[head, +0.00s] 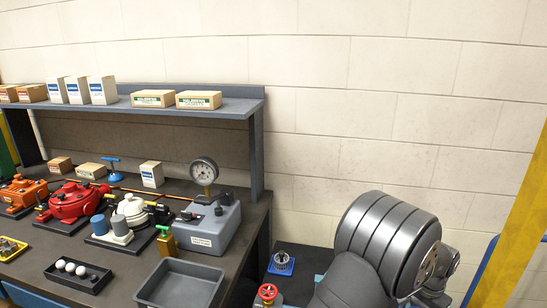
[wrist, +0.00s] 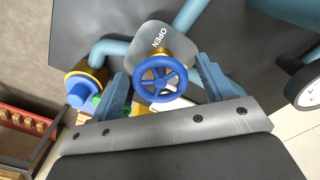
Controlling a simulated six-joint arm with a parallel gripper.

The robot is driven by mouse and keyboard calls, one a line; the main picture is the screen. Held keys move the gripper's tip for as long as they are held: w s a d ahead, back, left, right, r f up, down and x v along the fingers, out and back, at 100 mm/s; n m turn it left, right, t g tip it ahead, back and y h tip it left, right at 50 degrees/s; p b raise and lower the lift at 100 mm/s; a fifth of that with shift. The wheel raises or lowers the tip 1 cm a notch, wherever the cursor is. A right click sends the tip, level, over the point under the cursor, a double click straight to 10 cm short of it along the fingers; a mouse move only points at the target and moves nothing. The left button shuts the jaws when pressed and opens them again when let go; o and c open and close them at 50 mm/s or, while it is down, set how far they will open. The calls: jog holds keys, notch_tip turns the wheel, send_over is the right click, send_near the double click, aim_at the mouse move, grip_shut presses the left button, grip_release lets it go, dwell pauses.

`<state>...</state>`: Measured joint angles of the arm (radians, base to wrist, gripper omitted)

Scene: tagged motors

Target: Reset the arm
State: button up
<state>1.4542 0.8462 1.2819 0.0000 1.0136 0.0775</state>
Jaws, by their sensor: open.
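My gripper (wrist: 162,72) shows in the wrist view with its two blue fingers apart. A blue handwheel (wrist: 161,79) on a brass stem appears between the fingers, with a gap on each side. Whether it lies at fingertip depth or beyond, I cannot tell. A grey plate reading "OPEN" (wrist: 160,38) is behind the wheel. In the head view my grey arm fills the lower right, and the gripper's fingers cannot be made out there.
Orange (head: 22,192), red (head: 75,202) and white (head: 132,208) units stand on the dark bench beside a gauge box (head: 208,225) and grey tray (head: 180,284). A blue-and-grey wheel (head: 281,263) and red knob (head: 267,292) are near my arm. A yellow post (head: 515,235) stands right.

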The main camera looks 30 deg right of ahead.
jog(key=n, duration=0.5)
jog(key=shift+n, duration=0.3)
jog(key=shift+o, duration=0.5)
jog(key=o, duration=0.5)
jog(key=w+a+r+n, duration=0.15)
jog(key=a+r, duration=0.45)
jog(key=r, duration=0.7)
jog(key=w+a+r+n, duration=0.1)
jog(key=a+r+n, duration=0.1)
jog(key=a+r, duration=0.75)
jog(key=shift+m, duration=0.25)
jog(key=f, duration=0.2)
jog(key=d+f, duration=0.1)
jog(key=f, duration=0.1)
jog(key=d+f, duration=0.1)
jog(key=f, duration=0.2)
jog(key=shift+d, duration=0.25)
